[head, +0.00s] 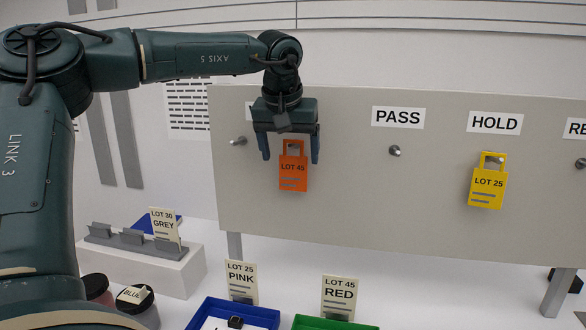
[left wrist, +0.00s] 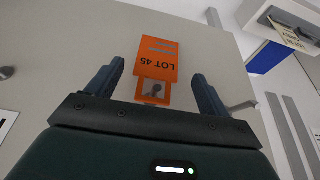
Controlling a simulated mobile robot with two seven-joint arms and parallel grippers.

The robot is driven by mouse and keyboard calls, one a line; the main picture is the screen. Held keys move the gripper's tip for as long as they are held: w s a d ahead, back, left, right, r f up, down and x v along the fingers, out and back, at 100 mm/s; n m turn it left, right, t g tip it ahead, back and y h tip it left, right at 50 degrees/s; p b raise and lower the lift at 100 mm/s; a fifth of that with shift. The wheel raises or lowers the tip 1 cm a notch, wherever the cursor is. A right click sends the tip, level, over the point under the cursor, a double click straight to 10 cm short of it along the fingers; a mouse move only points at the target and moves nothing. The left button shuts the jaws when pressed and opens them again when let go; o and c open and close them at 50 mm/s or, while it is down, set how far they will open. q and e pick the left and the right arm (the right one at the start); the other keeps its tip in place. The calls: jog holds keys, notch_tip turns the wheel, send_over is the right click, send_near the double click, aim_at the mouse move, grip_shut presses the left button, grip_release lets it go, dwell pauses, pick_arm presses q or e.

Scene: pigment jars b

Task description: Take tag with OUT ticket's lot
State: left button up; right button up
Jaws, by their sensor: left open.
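An orange tag (head: 293,181) reading LOT 45 hangs on the grey board (head: 350,205). It also shows in the left wrist view (left wrist: 160,52), with a peg visible in its opening. My left gripper (head: 289,160) is open, its fingers on either side of this tag's upper part and apart from it. A yellow tag (head: 488,192) reading LOT 25 hangs under the HOLD sign (head: 495,123). Tickets read LOT 30 GREY (head: 164,228), LOT 25 PINK (head: 241,280) and LOT 45 RED (head: 340,297). No OUT label is readable. My right gripper is not in view.
Bare pegs (head: 238,141) (head: 394,151) stick out from the board, one below the PASS sign (head: 398,117). A blue tray (head: 205,308) and a green tray (head: 305,322) stand below. Dark jars (head: 142,309) and a white block with a grey holder (head: 150,272) are at lower left.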

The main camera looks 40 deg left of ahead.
aim_at(293, 166)
pick_arm(q)
jog(key=x, duration=0.2)
jog(key=shift+w+d+f, duration=0.1)
jog(key=shift+w+f, duration=0.15)
jog(key=shift+f, duration=0.1)
jog(key=shift+w+f, duration=0.1)
jog(key=shift+f, duration=0.3)
jog(key=c, duration=1)
jog(key=shift+c, duration=0.2)
jog(key=shift+r, duration=0.1)
